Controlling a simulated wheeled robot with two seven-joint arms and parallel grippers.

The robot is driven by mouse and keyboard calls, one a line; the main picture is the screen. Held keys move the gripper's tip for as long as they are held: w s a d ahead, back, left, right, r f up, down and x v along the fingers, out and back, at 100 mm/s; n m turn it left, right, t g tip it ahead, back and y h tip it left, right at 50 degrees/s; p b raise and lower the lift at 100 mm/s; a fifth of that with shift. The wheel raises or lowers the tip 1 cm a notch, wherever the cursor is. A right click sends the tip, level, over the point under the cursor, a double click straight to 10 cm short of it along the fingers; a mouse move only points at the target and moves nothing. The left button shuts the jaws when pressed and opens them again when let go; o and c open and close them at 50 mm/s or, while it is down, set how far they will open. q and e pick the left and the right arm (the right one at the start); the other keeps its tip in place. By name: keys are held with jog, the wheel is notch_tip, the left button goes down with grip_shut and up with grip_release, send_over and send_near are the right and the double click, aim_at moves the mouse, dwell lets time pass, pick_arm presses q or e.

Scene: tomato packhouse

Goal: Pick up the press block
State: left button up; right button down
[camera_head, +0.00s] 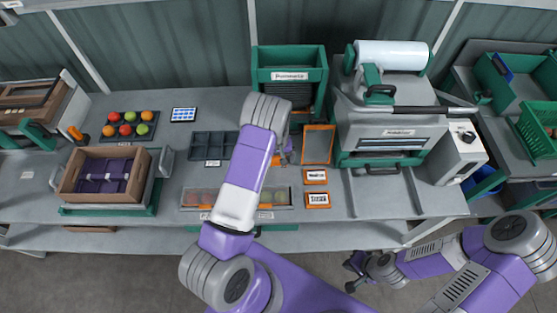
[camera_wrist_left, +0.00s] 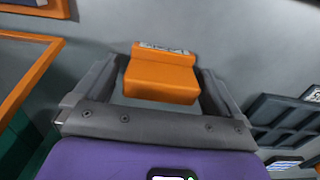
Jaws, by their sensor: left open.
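The press block (camera_wrist_left: 160,78) is an orange block with a pale patterned strip along its far edge. It stands on the grey bench between the two fingers of my left gripper (camera_wrist_left: 152,92) in the left wrist view. The fingers are open, with a gap visible on each side of the block. In the head view my left gripper (camera_head: 284,152) is low over the bench, between the dark tray and the orange-framed panel, and my arm hides most of the block there. My right gripper (camera_head: 352,272) is in front of the bench, fingers apart and empty.
The orange-framed panel (camera_head: 318,145) lies just right of my left gripper, with orange tags (camera_head: 316,177) in front. A dark compartment tray (camera_head: 207,146) is to the left. A green bin (camera_head: 262,88) stands behind, and a large press machine (camera_head: 395,135) on the right.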

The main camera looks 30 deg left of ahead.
pick_arm(q)
jog(key=c, duration=1.1)
notch_tip(320, 180, up, 10)
